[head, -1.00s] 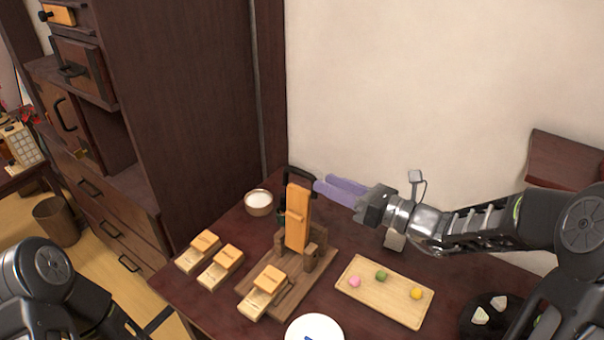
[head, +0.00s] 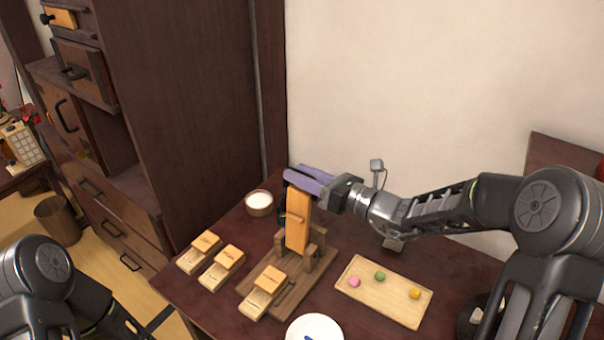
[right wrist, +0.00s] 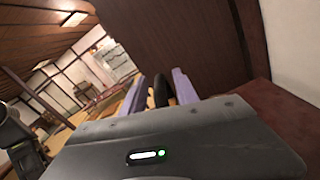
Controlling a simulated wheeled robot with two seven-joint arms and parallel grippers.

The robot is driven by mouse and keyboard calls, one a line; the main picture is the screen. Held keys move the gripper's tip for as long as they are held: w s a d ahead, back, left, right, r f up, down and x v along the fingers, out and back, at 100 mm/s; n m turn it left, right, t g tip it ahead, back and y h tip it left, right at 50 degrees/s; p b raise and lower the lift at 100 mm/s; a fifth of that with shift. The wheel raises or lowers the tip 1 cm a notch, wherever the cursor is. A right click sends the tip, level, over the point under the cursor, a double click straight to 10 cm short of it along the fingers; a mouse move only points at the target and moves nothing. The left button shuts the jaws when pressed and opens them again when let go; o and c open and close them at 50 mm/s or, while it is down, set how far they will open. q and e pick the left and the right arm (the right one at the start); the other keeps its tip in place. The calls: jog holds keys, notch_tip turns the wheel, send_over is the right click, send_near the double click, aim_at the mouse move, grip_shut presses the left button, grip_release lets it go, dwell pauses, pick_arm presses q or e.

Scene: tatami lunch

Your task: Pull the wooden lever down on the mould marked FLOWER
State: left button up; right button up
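An upright orange wooden lever (head: 298,225) stands in a dark wooden press frame (head: 313,248) on the table. Its black handle is mostly hidden by my right gripper in the head view; it shows in the right wrist view (right wrist: 160,92). My right gripper (head: 306,178) has its purple fingers at the lever's top, one on each side of the handle. In the right wrist view the fingers (right wrist: 159,90) look apart, with gaps beside the handle. Small wooden moulds sit near: two at the left (head: 198,253) (head: 221,268), one on the press base (head: 262,292). Their markings are too small to read.
A white-filled bowl (head: 259,203) stands left of the lever. A wooden tray (head: 372,305) with pink, green and yellow sweets lies at the right. A white plate (head: 316,328) is at the front. A tall dark cabinet (head: 200,120) rises at the left, with a wall behind.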

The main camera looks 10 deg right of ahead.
jog(key=shift+c, duration=0.3)
grip_shut()
dwell(1.0)
